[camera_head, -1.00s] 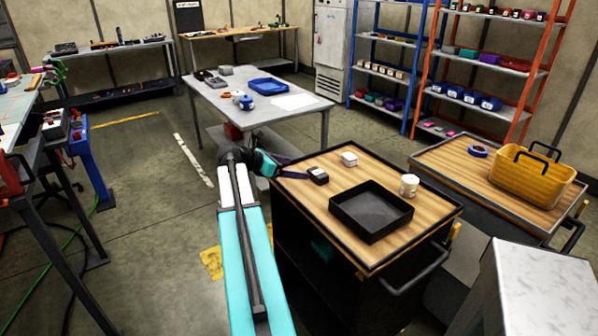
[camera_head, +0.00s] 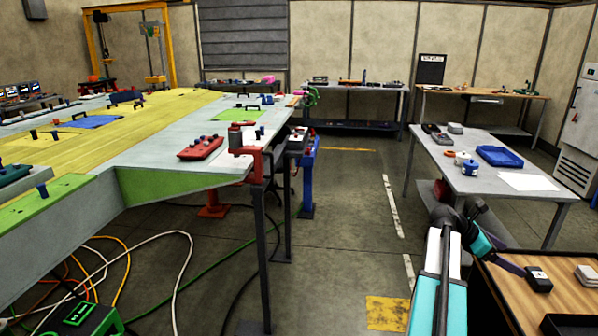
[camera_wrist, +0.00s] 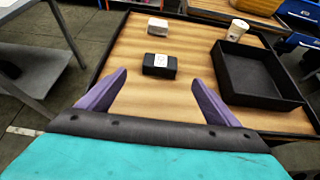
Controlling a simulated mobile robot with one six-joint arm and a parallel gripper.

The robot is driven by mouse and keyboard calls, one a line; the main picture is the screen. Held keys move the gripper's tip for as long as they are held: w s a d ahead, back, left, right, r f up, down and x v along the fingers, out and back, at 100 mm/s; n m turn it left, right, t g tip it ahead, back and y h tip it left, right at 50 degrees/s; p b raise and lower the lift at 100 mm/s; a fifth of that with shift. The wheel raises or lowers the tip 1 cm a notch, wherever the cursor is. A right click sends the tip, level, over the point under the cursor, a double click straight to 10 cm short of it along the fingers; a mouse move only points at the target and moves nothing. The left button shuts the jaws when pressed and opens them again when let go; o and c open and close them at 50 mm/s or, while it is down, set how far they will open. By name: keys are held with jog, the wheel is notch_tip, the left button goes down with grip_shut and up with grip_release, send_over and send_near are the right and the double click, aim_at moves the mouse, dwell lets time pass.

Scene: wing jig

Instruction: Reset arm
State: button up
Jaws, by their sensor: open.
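My gripper (camera_wrist: 157,92) shows in the wrist view with its two purple fingers spread wide and nothing between them. It is over the near edge of a wood-topped cart (camera_wrist: 130,45). A small black box with a white label (camera_wrist: 160,65) lies on the cart beyond the fingertips, apart from them. In the head view my arm reaches up at the lower right, and the gripper (camera_head: 512,268) points right toward the black box (camera_head: 538,279). The far finger is hard to make out there.
On the cart stand a black tray (camera_wrist: 258,75), a white box (camera_wrist: 158,26) and a white cup (camera_wrist: 238,30). A grey table (camera_head: 465,180) stands behind. A wing jig (camera_head: 130,150) fills the left, with loose cables (camera_head: 180,270) on the floor. The middle floor is clear.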

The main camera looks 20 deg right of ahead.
jog(key=w+a+f+n+t, duration=0.1)
jog(key=w+a+f+n, duration=0.2)
jog(key=w+a+f, duration=0.65)
jog(key=w+a+f+n+t, duration=0.25)
jog(key=w+a+f, duration=0.45)
jog(key=a+f, duration=0.45)
jog(key=a+f+y, duration=0.2)
jog(key=a+f, duration=0.9)
jog(key=s+a+f+m+y, duration=0.1)
jog(key=s+a+f, duration=0.2)
jog(key=a+f, duration=0.3)
jog(key=s+a+f+g+y, duration=0.1)
jog(key=s+a+f, duration=0.2)
jog(key=a, duration=0.5)
jog(key=s+a+f+m+y, duration=0.1)
jog(key=s+a+f, duration=0.2)
jog(key=a+f, duration=0.25)
jog(key=s+a+f+m+g+y, duration=0.1)
jog(key=s+a+f+m+y, duration=0.1)
jog(key=s+a+m, duration=0.5)
jog(key=s+a+f+m+y, duration=0.3)
jog(key=s+a+m, duration=0.4)
jog(key=a, duration=0.3)
jog(key=shift+a+m+g, duration=0.25)
jog(key=shift+m+g, duration=0.1)
jog(key=shift+m, duration=0.2)
